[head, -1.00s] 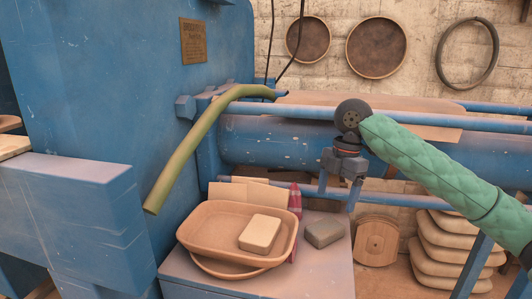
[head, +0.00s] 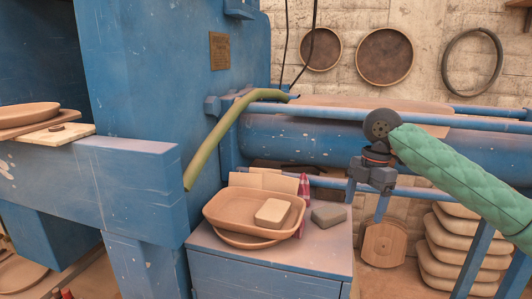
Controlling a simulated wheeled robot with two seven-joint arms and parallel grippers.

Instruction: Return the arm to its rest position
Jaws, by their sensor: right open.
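My right arm, in a green quilted sleeve (head: 465,180), comes in from the right in the head view. Its gripper (head: 366,204) points down, with its two blue fingers apart and nothing between them. It hangs in front of the blue press rails, to the right of a small grey block (head: 328,216) on the blue cabinet top, apart from it. My left gripper is not in view.
The blue cabinet (head: 275,265) holds a tan tray (head: 225,212) with a pale soap-like block (head: 272,213) in it. A green hose (head: 222,137) hangs from the press. Stacked tan sacks (head: 458,250) and a round-topped wooden plate (head: 384,243) stand below, behind the arm.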

